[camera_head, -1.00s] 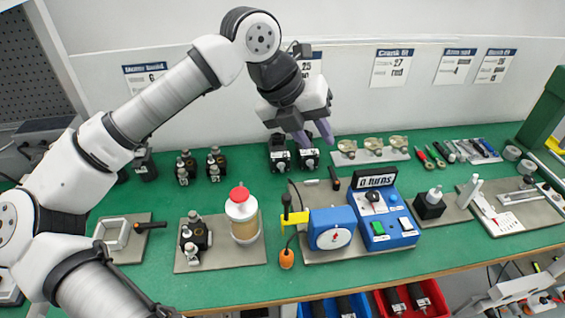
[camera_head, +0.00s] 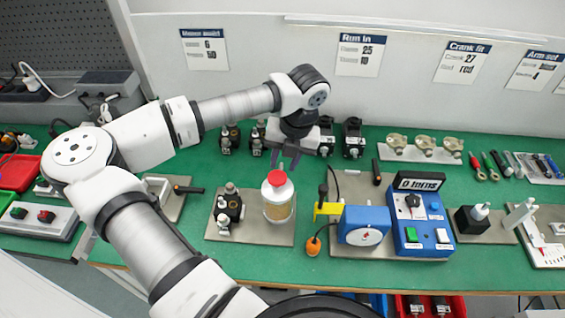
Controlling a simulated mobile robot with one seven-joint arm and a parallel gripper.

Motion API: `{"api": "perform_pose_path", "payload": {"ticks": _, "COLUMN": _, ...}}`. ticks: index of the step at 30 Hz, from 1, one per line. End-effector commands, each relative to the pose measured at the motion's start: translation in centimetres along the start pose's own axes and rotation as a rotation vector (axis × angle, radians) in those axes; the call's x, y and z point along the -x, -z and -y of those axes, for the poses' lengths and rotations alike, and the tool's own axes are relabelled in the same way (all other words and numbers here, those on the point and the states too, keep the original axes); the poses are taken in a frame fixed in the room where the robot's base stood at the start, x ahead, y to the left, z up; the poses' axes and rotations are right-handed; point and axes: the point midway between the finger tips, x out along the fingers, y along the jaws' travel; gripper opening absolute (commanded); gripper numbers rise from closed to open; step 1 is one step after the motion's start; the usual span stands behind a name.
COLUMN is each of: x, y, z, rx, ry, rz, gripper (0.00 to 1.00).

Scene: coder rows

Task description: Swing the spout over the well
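A clear jar (camera_head: 278,205) with tan contents and a red cap (camera_head: 277,178) stands upright on a grey plate (camera_head: 255,236) at the middle of the bench. A black block with pale knobs (camera_head: 229,208) stands left of it on the same plate. I cannot make out a spout or a well for sure on this plate. My gripper (camera_head: 285,160) points down just above and behind the red cap. Its two purple-grey fingers look apart, with nothing seen between them. Whether they touch the cap cannot be told.
Right of the jar are a yellow bracket (camera_head: 328,209), a blue box with a dial (camera_head: 364,225) and a blue control panel (camera_head: 420,220). An orange bulb (camera_head: 313,246) lies in front. Several black blocks (camera_head: 354,138) stand behind. Green bench (camera_head: 330,272) shows bare along the front.

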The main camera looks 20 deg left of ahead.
Motion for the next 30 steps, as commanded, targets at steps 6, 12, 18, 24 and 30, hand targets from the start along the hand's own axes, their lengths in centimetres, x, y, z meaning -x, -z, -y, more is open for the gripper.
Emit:
{"api": "perform_pose_path", "payload": {"ticks": 6, "x": -2.4, "y": 0.0, "z": 0.0, "rx": -0.001, "ry": 0.001, "rz": 0.000, "gripper": 0.32}}
{"api": "perform_pose_path", "payload": {"ticks": 12, "x": -3.1, "y": 0.0, "z": 0.1, "rx": -0.002, "ry": 0.001, "rz": 0.001, "gripper": 0.32}}
{"api": "perform_pose_path", "payload": {"ticks": 18, "x": -3.1, "y": 0.0, "z": 0.1, "rx": -0.002, "ry": 0.001, "rz": 0.001, "gripper": 0.28}}
{"api": "perform_pose_path", "payload": {"ticks": 24, "x": -3.0, "y": 0.0, "z": 0.1, "rx": -0.002, "ry": 0.001, "rz": 0.001, "gripper": 0.02}}
{"api": "perform_pose_path", "payload": {"ticks": 30, "x": -3.0, "y": 0.0, "z": 0.1, "rx": -0.002, "ry": 0.001, "rz": 0.001, "gripper": 0.00}}
